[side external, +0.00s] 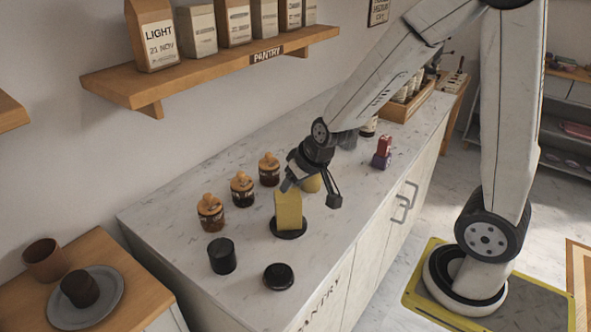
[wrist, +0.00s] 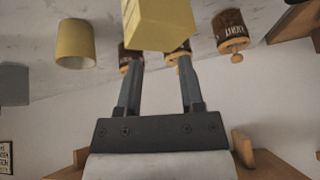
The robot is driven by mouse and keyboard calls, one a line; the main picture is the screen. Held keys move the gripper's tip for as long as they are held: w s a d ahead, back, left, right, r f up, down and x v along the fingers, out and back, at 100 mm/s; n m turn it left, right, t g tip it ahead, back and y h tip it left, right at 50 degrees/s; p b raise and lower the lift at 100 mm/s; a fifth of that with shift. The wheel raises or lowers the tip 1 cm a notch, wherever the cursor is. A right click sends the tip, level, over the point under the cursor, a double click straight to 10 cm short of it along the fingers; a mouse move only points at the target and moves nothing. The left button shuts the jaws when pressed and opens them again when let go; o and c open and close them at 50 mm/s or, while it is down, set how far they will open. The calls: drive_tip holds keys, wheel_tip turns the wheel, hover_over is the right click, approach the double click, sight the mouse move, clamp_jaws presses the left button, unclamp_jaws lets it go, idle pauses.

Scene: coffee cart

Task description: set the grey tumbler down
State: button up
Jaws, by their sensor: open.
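My gripper (side external: 310,193) is low over the middle of the counter, its fingers spread apart with nothing held between them. A grey tumbler (side external: 347,139) stands on the counter behind my wrist, partly hidden by my arm. A grey shape, likely the same tumbler, shows at the left edge of the wrist view (wrist: 14,85), apart from the fingers. A yellow block (side external: 289,211) stands upright on a black round base (side external: 289,234) close beside the fingers. In the wrist view the block (wrist: 158,22) shows beyond the fingertips; whether they touch it I cannot tell.
A yellow cup (wrist: 75,43) stands behind my gripper. Jars with wooden lids (side external: 241,189) line the wall side. A black cup (side external: 222,256) and black disc (side external: 278,276) are nearer the front. Red and purple blocks (side external: 382,153) sit right. A shelf (side external: 210,65) overhangs the back.

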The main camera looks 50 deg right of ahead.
drive_tip(key=s+a+f+n+g, duration=0.1)
drive_tip(key=s+a+n+g, duration=0.1)
drive_tip(key=s, duration=0.7)
drive_tip(key=shift+s+a+g, duration=0.15)
drive_tip(key=shift+a+g, duration=0.4)
drive_tip(key=shift+g, duration=0.05)
